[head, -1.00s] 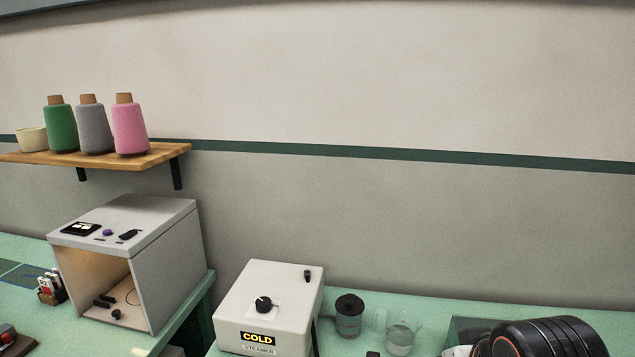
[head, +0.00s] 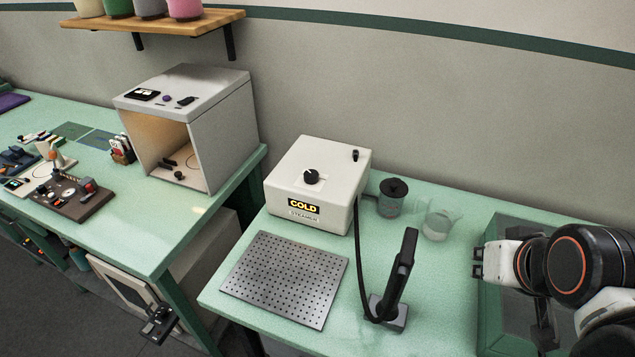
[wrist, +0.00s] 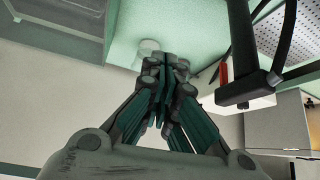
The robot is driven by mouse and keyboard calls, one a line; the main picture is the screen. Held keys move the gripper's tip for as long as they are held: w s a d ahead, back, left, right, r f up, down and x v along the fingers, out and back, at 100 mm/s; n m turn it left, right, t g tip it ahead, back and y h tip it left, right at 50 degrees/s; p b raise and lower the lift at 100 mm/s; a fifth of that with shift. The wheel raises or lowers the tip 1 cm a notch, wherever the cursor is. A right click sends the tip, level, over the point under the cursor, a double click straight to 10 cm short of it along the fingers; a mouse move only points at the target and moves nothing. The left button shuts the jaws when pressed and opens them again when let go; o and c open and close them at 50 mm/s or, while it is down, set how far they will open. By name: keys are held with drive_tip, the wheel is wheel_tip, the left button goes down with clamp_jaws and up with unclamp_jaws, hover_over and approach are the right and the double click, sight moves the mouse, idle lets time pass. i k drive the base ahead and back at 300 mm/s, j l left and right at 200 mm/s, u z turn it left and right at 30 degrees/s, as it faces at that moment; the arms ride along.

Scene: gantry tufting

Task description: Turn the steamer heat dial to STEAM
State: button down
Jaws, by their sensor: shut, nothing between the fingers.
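The steamer (head: 330,205) is a white box on the right green table in the head view. Its black heat dial (head: 311,177) sits on the top, above a label (head: 304,206) that reads COLD. My gripper (head: 478,262) is at the right of the head view, well to the right of the steamer and apart from it. In the wrist view my gripper (wrist: 168,62) has its fingers together with nothing between them. The dial cannot be made out in the wrist view.
A black steam wand (head: 402,270) stands upright on a base, with a hose to the steamer. A dark lidded jar (head: 392,197) and a clear beaker (head: 438,222) stand right of the steamer. A perforated metal plate (head: 285,278) lies in front. A green-framed bin (head: 500,325) is under my arm.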

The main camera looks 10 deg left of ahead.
sight(311, 176)
drive_tip(key=j, duration=0.45)
drive_tip(key=k+j, duration=0.1)
drive_tip(key=j, duration=0.35)
drive_tip(key=i+j, duration=0.15)
drive_tip(key=j, duration=0.25)
drive_tip(key=i+j, duration=0.15)
drive_tip(key=j, duration=0.2)
